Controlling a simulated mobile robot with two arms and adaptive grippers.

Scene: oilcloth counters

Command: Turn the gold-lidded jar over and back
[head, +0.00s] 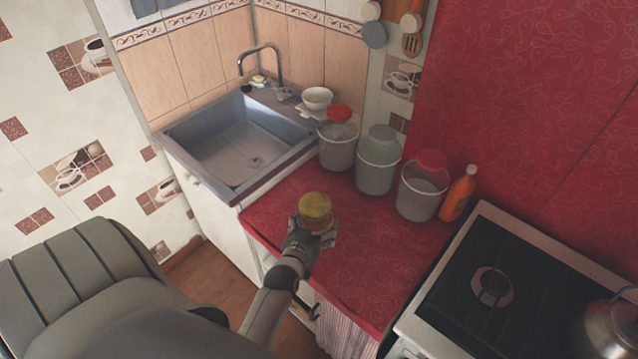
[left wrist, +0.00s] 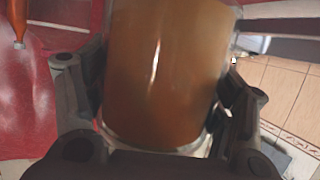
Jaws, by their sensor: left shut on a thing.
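The gold-lidded jar (head: 316,207) is in my left gripper (head: 312,234), over the front part of the red counter in the head view. Its gold top faces up toward the head camera, and the gripper hides much of its lower part. In the left wrist view the jar (left wrist: 165,70) shows amber-brown contents and fills the space between the fingers of my left gripper (left wrist: 160,105). A pale shiny rim shows at its lower edge there. I cannot tell whether the jar touches the counter. My right gripper is not in view.
The red counter (head: 345,262) is clear around the jar. Several lidded buckets (head: 377,172) and an orange bottle (head: 458,195) stand along the back. A sink (head: 238,150) with a white bowl (head: 317,97) beside it is at the left, a stove (head: 500,290) at the right.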

